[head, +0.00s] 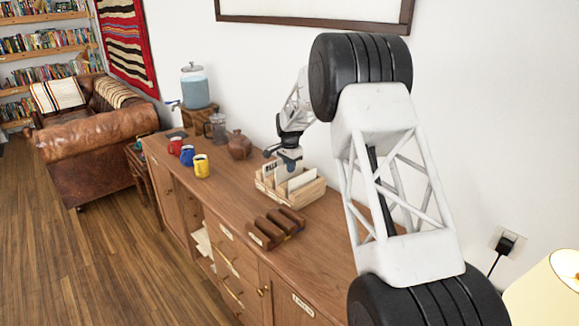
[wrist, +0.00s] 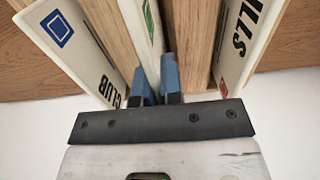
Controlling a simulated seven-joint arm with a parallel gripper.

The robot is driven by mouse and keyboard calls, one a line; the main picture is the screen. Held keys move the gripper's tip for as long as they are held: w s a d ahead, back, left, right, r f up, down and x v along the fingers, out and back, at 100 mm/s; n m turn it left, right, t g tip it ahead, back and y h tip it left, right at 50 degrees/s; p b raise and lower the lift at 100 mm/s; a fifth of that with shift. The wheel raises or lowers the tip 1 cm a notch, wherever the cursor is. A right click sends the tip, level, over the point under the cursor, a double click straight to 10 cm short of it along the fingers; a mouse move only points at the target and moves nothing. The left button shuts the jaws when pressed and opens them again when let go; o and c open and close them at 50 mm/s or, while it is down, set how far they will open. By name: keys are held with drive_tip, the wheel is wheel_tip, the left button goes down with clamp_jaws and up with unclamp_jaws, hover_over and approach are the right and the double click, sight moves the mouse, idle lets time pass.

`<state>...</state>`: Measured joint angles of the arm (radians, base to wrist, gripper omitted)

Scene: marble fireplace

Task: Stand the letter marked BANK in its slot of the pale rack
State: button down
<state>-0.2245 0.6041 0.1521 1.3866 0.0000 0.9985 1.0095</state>
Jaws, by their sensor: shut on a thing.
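The pale wooden rack (head: 307,197) stands on the sideboard with white letters upright in it. My gripper (head: 289,160) is over the rack, fingers pointing down. In the wrist view its blue fingers (wrist: 160,82) are shut on a thin white letter (wrist: 143,32) with a green mark. This letter is upright, seen nearly edge-on between two wooden dividers; its word is not readable, and its bottom edge is hidden. A letter marked CLUB (wrist: 75,48) with a blue square stands to its left. A letter ending in LLS (wrist: 243,45), with a red mark, stands to its right.
A dark brown slotted rack (head: 275,228) sits in front of the pale rack. Red, blue and yellow mugs (head: 202,166), a brown jug (head: 239,146) and a water dispenser (head: 194,87) stand further left. The wall is close behind the sideboard (head: 215,200).

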drive_tip(key=shift+f, duration=0.7)
idle(0.3)
drive_tip(key=c, duration=1.2)
unclamp_jaws()
drive_tip(key=shift+r, duration=0.1)
drive_tip(key=shift+r, duration=4.4)
